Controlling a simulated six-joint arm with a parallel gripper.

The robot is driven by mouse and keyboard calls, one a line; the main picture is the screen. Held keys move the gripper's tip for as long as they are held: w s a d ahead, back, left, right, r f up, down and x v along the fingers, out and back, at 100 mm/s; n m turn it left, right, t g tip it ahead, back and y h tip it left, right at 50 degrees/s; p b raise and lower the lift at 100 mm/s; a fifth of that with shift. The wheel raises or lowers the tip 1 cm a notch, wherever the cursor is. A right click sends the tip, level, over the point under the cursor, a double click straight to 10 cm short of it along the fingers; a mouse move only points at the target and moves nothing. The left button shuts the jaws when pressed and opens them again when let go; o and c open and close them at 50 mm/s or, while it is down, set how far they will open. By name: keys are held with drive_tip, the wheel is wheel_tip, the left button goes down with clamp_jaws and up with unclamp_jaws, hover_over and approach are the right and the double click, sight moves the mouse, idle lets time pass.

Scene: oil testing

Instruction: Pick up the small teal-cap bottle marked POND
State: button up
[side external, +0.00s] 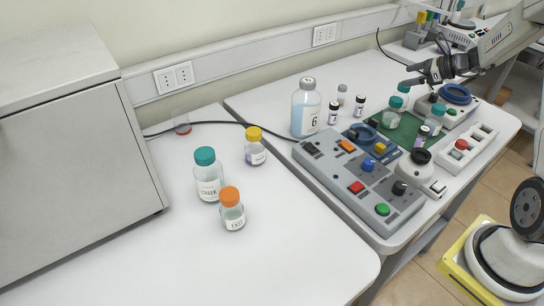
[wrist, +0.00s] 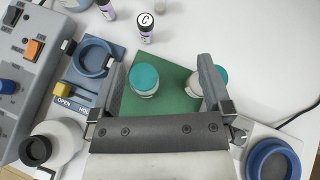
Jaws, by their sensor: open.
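My gripper (side external: 411,75) is open above the far end of the green mat (side external: 407,127), its fingers (wrist: 160,80) wide apart. A small bottle with a teal cap (wrist: 145,78) stands on the mat (wrist: 165,105) between the fingers in the wrist view, untouched; it also shows in the side view (side external: 392,114).
A grey control panel (side external: 360,185) lies left of the mat, with a blue ring holder (wrist: 90,57) beside it. Small vials (side external: 360,105) and a large G bottle (side external: 305,108) stand behind. Teal-, orange- and yellow-capped bottles (side external: 232,211) stand on the left table.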

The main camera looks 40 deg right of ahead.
drive_tip(key=s+d+m+t+h, duration=0.2)
drive_tip(key=d+m, duration=0.3)
drive_tip(key=d, duration=0.4)
approach(404, 88)
drive_tip(key=w+d+f, duration=0.2)
drive_tip(key=w, duration=0.1)
drive_tip(key=shift+a+x, duration=0.1)
drive_tip(key=shift+x, duration=1.85)
drive_tip(key=shift+a+x, duration=0.15)
drive_tip(key=shift+x, duration=1.85)
drive_tip(key=shift+r, duration=0.1)
clamp_jaws()
drive_tip(key=shift+r, duration=0.15)
